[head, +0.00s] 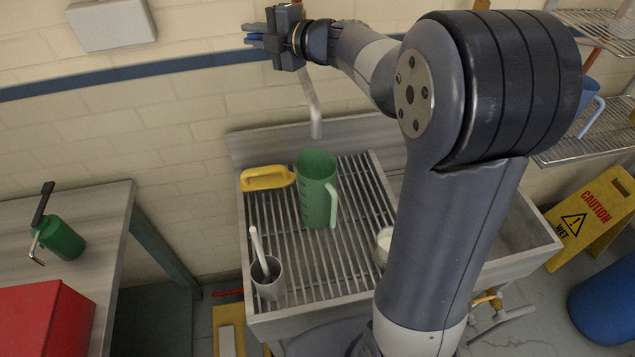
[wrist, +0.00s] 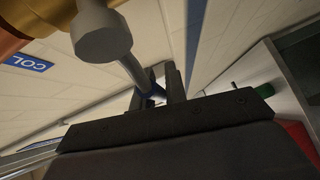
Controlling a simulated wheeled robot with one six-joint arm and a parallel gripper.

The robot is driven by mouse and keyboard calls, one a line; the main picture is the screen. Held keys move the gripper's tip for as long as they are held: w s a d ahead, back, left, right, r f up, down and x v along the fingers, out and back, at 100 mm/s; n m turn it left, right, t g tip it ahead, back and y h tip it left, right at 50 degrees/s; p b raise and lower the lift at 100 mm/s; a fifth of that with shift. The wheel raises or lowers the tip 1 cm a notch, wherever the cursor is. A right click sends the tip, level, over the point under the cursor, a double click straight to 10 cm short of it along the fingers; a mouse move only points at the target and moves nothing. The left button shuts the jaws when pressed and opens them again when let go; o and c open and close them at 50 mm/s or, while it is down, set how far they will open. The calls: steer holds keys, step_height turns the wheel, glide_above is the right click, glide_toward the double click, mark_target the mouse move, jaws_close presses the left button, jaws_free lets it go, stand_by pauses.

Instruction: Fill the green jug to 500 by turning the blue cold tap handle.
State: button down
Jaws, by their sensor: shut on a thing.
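The green jug (head: 318,190) stands upright on the slatted sink grate, with its handle toward the lower right. The grey spout (head: 311,105) hangs down above the jug's opening. No water stream shows, and the level inside cannot be read. My gripper (head: 268,42) is up at the wall above the sink, shut on the blue tap handle (head: 254,38). In the wrist view the two dark fingers of my gripper (wrist: 158,88) sit either side of the blue handle end (wrist: 152,91), which is mostly hidden. A grey lever runs to it from the tap body.
A blue label reading "COL" (wrist: 27,62) is on the wall. A yellow-handled item (head: 267,178), a cup with a brush (head: 268,285) and a pale container (head: 384,243) are on the grate (head: 330,265). A yellow caution sign (head: 592,217) stands right of the sink.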

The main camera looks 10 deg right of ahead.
steer(key=c, duration=1.4)
jaws_free()
steer(key=shift+f, duration=0.1)
steer(key=shift+c, duration=0.2)
steer(key=p+v, duration=0.1)
steer(key=v, duration=1)
steer(key=b+v, duration=0.2)
steer(key=v, duration=0.8)
steer(key=shift+s+d, duration=0.2)
steer(key=shift+s, duration=0.05)
steer(key=p+x, duration=0.2)
steer(key=x, duration=1.2)
